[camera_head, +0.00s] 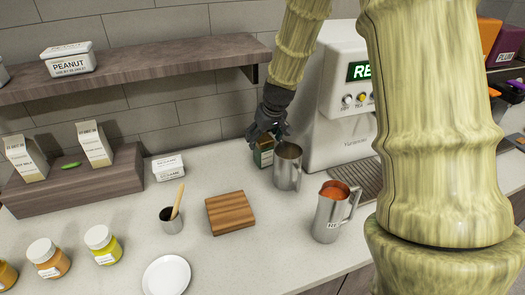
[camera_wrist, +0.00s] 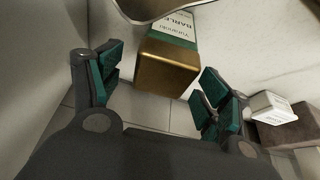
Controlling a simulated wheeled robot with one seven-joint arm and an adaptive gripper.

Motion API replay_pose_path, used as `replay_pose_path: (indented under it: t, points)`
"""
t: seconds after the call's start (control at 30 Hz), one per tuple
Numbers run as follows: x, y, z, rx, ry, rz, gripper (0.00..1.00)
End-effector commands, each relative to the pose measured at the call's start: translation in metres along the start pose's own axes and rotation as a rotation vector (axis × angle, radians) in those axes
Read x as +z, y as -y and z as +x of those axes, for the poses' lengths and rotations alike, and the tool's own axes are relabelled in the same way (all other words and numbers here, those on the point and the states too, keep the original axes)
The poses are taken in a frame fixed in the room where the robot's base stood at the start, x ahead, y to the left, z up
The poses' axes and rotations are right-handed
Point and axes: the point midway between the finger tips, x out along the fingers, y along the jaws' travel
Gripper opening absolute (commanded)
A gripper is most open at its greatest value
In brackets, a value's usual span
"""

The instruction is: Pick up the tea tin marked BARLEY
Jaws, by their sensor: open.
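The tea tin marked BARLEY (camera_wrist: 167,65) shows in the wrist view with a gold-brown end and a green and white label. It is between and just beyond the two fingers of my gripper (camera_wrist: 158,95), which are spread wide and hold nothing. In the head view the green tin (camera_head: 263,155) stands on the counter against the back, partly hidden by my gripper (camera_head: 265,135) and by a steel pitcher. I cannot tell whether a finger touches the tin.
An empty steel pitcher (camera_head: 287,167) stands close to the tin's right. A white dispenser (camera_head: 340,100) stands further right. A pitcher of red sauce (camera_head: 328,215) is in front. A wooden board (camera_head: 230,213) and a small white box (camera_head: 168,168) are to the left. The wall shelf (camera_head: 150,70) is to the upper left.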

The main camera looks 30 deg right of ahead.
Motion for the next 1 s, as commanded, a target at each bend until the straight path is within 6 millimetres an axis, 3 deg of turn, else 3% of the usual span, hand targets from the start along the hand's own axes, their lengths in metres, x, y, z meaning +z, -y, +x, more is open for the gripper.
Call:
replay_pose_path:
  t: [0.5, 0.87, 1.0]
  points:
    - [0.006, 0.003, 0.046, -0.001, 0.002, -0.002, 0.77]
    - [0.006, 0.003, 0.052, 0.0, 0.0, -0.003, 0.77]
    - [0.006, 0.003, 0.052, 0.0, 0.001, -0.003, 0.55]
